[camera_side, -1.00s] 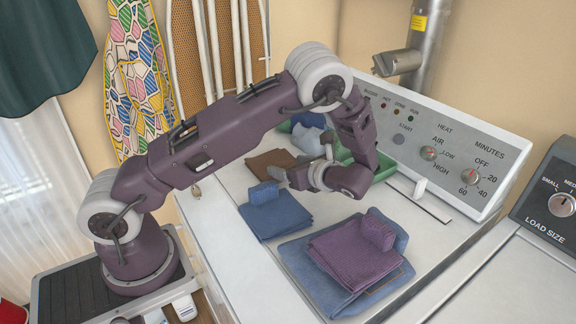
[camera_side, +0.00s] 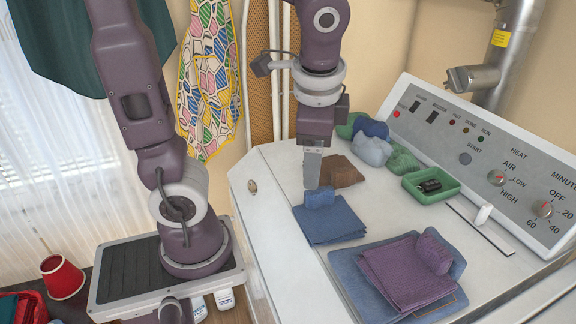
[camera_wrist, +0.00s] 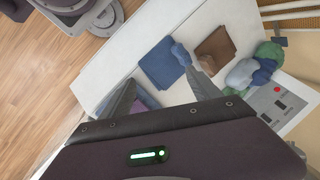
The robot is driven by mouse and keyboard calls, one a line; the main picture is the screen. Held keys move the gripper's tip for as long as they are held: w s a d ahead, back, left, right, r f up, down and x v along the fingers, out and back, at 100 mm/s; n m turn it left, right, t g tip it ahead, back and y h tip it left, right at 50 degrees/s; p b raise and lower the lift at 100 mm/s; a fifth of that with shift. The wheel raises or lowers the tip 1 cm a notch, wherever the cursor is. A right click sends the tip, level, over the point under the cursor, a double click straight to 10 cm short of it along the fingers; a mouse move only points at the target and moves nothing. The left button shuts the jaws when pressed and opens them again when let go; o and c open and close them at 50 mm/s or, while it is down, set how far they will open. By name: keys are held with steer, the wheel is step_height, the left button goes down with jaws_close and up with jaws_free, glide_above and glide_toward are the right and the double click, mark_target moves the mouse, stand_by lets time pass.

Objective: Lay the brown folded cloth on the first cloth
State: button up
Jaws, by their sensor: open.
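The brown folded cloth (camera_side: 343,171) lies on the white machine top, behind the blue folded cloth; it also shows in the wrist view (camera_wrist: 215,50). The blue folded cloth (camera_side: 332,222) has a rolled blue piece (camera_side: 319,197) at its back edge. A purple folded cloth (camera_side: 405,277), with a purple roll on it, lies on a larger blue-grey layer (camera_side: 360,288) at front right. Which is the first cloth, I cannot tell. My gripper (camera_side: 312,184) points down close to the blue roll; contact is unclear. In the wrist view its fingers (camera_wrist: 163,80) are spread and empty.
Several green, blue and pale blue bundles (camera_side: 373,150) sit behind the brown cloth. A green tray (camera_side: 432,184) holding small dark items stands by the control panel (camera_side: 490,165). White machine top is clear between the blue cloth and the tray.

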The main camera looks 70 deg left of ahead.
steer(key=s+d+r+n+t+h, duration=0.2)
steer(key=s+d+n+t, duration=0.1)
steer(key=s+n, duration=0.2)
steer(key=shift+s+d+t+h, duration=0.35)
steer(key=shift+s+t+h, duration=0.05)
steer(key=shift+s, duration=0.45)
steer(key=shift+o, duration=0.5)
steer(key=shift+s+d+n, duration=0.25)
steer(key=shift+n, duration=0.05)
steer(key=shift+w, duration=0.1)
